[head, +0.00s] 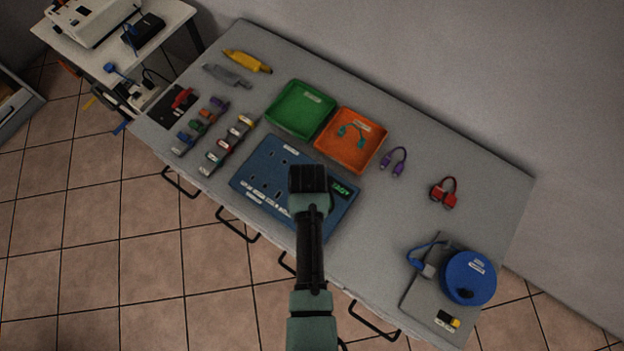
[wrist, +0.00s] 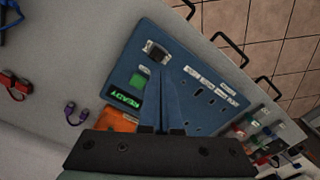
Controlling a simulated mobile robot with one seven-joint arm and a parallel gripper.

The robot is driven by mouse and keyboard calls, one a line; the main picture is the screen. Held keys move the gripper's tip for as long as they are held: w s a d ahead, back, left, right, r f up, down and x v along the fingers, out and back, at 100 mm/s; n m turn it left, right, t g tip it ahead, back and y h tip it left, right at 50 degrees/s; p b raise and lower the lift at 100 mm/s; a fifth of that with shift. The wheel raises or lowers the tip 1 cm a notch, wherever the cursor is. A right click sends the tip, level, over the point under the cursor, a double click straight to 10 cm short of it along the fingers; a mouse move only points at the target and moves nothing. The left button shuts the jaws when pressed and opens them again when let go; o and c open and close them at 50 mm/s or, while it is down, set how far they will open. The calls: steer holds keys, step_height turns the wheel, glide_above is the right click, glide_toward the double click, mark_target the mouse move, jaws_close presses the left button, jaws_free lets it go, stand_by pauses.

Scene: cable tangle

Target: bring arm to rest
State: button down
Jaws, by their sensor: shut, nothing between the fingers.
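My gripper (wrist: 162,80) shows in the wrist view with its two fingers together and nothing between them. In the head view my gripper (head: 308,179) is a dark block over the blue panel (head: 262,172), and its fingertips are hidden. The panel also shows in the wrist view (wrist: 195,60), with several slots, a grey-black connector piece (wrist: 156,52) near the fingertips and a green READY display (wrist: 122,96). I cannot tell how high the fingers are above the panel.
A green tray (head: 300,88) and an orange tray (head: 335,157) holding a teal cable (head: 351,134) lie behind the panel. Purple (head: 394,161) and red (head: 443,193) cables lie to the right, near a blue round reel (head: 468,277). Handles (head: 238,228) line the table's front.

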stand_by(0.6)
steer(key=w+r+t+b, duration=0.4)
steer(key=w+r+t, duration=0.4)
steer(key=w+r, duration=0.95)
steer(key=w+r+t+b, duration=0.1)
steer(key=w+r+t, duration=0.2)
steer(key=r, duration=0.6)
steer(key=w+r+t+b, duration=0.1)
steer(key=w+r+t, duration=0.25)
steer(key=r, duration=0.55)
steer(key=s+r+t+b, duration=0.1)
steer(key=s+r+t, duration=0.2)
steer(key=r, duration=0.6)
steer(key=s+r+t+b, duration=0.1)
steer(key=s+r+t, duration=0.2)
steer(key=r, duration=0.7)
steer(key=s+r+n+t+b, duration=0.1)
steer(key=s+r+t, duration=0.6)
steer(key=s+r, duration=0.7)
steer(key=shift+r+b, duration=0.45)
steer(key=shift+b, duration=0.1)
